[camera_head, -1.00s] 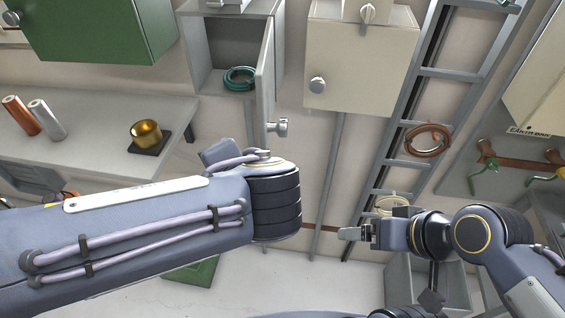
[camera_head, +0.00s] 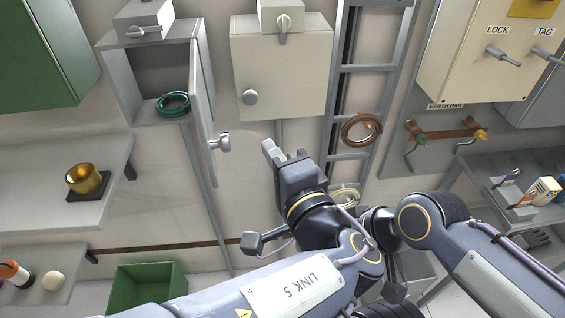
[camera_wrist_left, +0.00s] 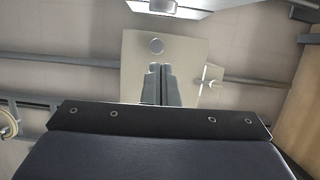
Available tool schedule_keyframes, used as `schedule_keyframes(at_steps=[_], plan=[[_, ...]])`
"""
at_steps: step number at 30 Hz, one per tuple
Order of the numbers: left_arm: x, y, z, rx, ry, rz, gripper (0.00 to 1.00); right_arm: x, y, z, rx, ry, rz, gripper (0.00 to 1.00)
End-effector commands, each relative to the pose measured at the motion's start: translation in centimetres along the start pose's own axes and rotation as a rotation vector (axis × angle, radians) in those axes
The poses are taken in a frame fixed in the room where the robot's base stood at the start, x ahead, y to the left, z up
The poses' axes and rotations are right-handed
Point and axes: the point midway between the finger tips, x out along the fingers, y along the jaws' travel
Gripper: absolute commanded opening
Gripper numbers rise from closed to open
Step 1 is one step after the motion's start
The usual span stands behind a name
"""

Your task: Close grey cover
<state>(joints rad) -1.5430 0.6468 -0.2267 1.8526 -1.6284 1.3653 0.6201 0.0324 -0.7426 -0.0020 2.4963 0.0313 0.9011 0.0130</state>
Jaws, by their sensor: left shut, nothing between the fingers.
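The grey cover (camera_head: 203,105) is the door of an open grey wall box (camera_head: 124,80). It is hinged on the box's right side and swung out towards me, with a metal knob (camera_head: 219,143) low on its edge. My left gripper (camera_head: 270,149) is shut and empty, to the right of the knob and apart from it. In the left wrist view its fingers (camera_wrist_left: 162,85) are together in front of a pale panel. My right arm comes in from the right, but its gripper is hidden behind my left arm.
A teal coil (camera_head: 173,103) lies in the grey box. A closed beige box (camera_head: 285,75) hangs just right of the cover. A ladder (camera_head: 372,69) with a brown coil (camera_head: 361,129) stands further right. A shelf (camera_head: 40,180) with a gold cup (camera_head: 86,180) is at left.

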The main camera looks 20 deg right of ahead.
Motion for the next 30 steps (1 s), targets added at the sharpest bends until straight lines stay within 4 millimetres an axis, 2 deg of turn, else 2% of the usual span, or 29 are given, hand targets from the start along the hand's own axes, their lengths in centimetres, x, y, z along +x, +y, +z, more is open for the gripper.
schedule_keyframes(at_steps=[1, 4, 7, 12, 30], plan=[[1.2, -0.3, 0.1, 0.002, -0.005, 0.001, 0.0, -0.5, -0.2, -0.3, 0.0, 0.0, 0.0, 0.86], [2.7, -0.3, 0.5, 0.002, -0.003, 0.001, 0.0, -1.0, -0.5, -0.5, 0.0, 0.0, 0.0, 0.86], [2.8, -0.3, 2.1, 0.002, -0.001, 0.001, 0.0, -1.4, -0.6, -0.7, 0.0, 0.0, 0.0, 0.86], [3.2, -0.1, 3.6, 0.0, 0.0, 0.001, 0.0, -1.7, -0.8, -0.8, 0.0, 0.0, 0.0, 0.86], [3.3, 0.2, 3.8, -0.003, 0.01, 0.002, 0.0, -1.1, -0.5, -0.6, 0.0, 0.0, 0.0, 0.86]])
